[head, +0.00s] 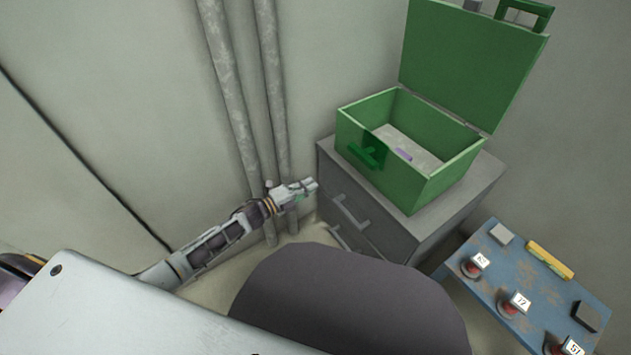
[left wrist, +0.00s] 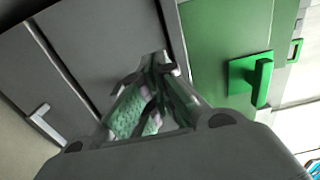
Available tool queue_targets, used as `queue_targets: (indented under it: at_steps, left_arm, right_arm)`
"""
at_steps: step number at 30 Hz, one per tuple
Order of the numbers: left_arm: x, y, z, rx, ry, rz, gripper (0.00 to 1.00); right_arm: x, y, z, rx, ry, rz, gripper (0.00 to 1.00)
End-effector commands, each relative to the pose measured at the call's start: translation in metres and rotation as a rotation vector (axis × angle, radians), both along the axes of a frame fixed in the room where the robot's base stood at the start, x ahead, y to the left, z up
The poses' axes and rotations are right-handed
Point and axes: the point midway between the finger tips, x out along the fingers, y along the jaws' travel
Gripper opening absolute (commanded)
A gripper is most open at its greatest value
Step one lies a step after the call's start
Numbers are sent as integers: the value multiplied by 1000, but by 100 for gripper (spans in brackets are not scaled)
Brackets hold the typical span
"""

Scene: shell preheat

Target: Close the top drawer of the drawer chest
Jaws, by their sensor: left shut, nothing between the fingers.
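The grey drawer chest (head: 455,222) stands against the wall corner. Its top drawer (head: 336,192) has a bar handle (head: 350,213) and looks flush or nearly so; I cannot tell whether a small gap is left. A lower handle (head: 338,236) is partly hidden by my own body. My left gripper (head: 312,185) is shut and empty beside the upper left of the drawer front. In the left wrist view, its closed fingertips (left wrist: 160,65) are in front of a grey panel of the chest (left wrist: 110,40); contact is unclear. My right gripper is not in view.
A blue table (head: 500,250) with numbered red-based pieces stands at right. Grey pipes (head: 235,100) run down the wall behind my left arm.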

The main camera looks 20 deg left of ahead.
Motion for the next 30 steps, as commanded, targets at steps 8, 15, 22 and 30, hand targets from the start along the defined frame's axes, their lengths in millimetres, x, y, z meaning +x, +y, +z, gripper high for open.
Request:
queue_targets:
  at_steps: [8, 15, 22, 30]
  left_arm:
    - [-21, 16, 0, 1, 0, 0, 0]
    - [-29, 23, 1, 1, -1, -1, 0]
    - [-30, 23, 0, 1, -1, -1, 0]
    - [-29, 23, 0, 1, -1, -1, 0]
  right_arm:
    - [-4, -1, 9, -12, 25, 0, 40]
    - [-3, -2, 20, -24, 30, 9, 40]
    - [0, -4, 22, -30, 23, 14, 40]
    - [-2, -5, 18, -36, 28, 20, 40]
